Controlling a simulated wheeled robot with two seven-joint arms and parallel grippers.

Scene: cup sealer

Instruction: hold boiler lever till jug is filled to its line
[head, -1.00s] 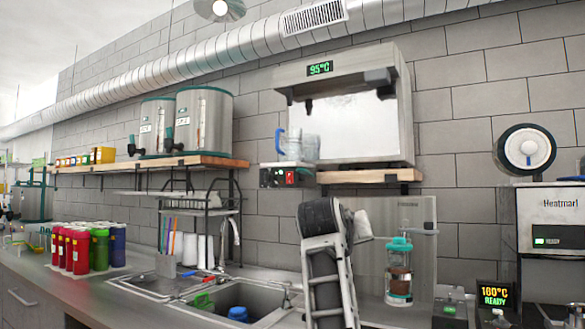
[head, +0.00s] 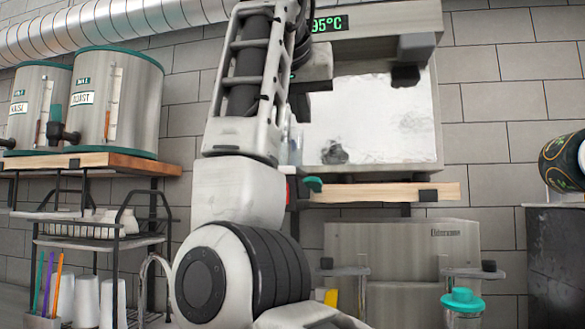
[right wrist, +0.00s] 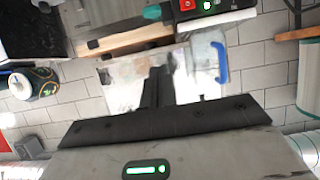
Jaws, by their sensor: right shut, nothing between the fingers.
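The boiler (head: 375,125) is a steel box on the wall with a green 95°C display. My raised right arm hides the spout area and most of the jug (head: 292,140). In the right wrist view, which is turned over, the clear jug (right wrist: 207,62) shows its blue handle beside my fingers. Its fill line and water level cannot be made out. My right gripper (right wrist: 158,75) is shut and empty, in front of the boiler. My left gripper is out of view.
A wooden shelf (head: 385,192) runs under the boiler. Two steel urns (head: 120,105) stand on another shelf at the left, above a wire rack (head: 95,232). A teal-lidded container (head: 462,302) stands low at the right.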

